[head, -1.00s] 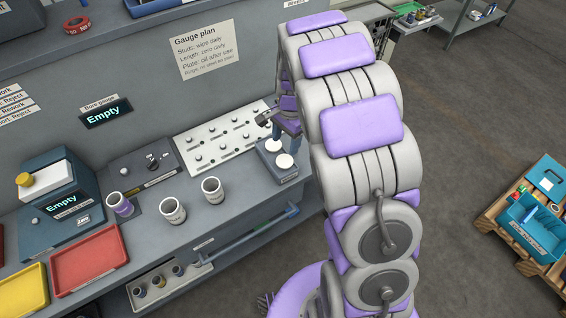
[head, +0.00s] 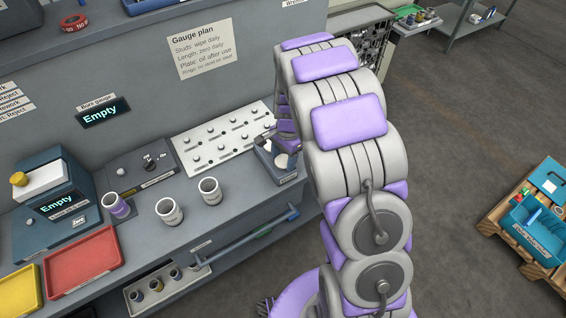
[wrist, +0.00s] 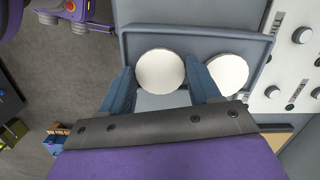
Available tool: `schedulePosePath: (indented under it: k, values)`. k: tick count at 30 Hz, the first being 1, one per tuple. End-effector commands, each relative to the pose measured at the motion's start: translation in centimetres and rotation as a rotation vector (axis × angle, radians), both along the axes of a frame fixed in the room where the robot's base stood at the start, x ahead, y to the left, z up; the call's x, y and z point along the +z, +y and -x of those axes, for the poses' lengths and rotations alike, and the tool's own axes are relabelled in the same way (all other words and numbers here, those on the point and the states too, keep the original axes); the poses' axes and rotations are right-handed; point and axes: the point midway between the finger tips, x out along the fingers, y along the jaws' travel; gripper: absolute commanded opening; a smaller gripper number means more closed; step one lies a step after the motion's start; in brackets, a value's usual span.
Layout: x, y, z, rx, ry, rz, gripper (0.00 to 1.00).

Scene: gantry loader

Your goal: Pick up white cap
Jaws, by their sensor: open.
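Two white caps lie in a small grey-blue tray, whose rim shows in the wrist view (wrist: 190,34) and whose front shows in the head view (head: 286,179). In the wrist view the left cap (wrist: 160,72) lies between the two blue fingers of my gripper (wrist: 162,82), which is open. The right cap (wrist: 229,72) lies just outside the right finger, partly hidden by it. In the head view one cap (head: 282,161) shows at the tray; the other is hidden by my gripper (head: 277,151). Whether the fingers touch the left cap is unclear.
A white stud plate (head: 224,140) lies left of the tray. Several cylindrical sleeves (head: 169,212) stand on the bench, with a red tray (head: 85,262) and yellow tray (head: 18,290) at far left. A blue rail (head: 240,238) runs along the bench front.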

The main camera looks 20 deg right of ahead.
Motion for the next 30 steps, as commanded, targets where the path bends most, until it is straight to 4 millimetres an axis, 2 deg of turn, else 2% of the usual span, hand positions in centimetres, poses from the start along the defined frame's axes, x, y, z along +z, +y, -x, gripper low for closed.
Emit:
schedulePosePath:
  k: [2, 10, 20, 25, 30]
  values:
    - [-0.5, -0.2, 0.2, 0.002, 0.007, 0.004, 0.56]
    - [-0.5, -0.2, 0.3, 0.002, 0.009, 0.004, 0.30]
    - [-0.3, -0.1, 0.3, 0.002, 0.011, 0.004, 0.30]
    - [1.0, -0.1, 0.3, 0.002, 0.010, 0.003, 0.30]
    - [3.2, 0.0, 0.3, 0.002, 0.002, 0.004, 0.30]
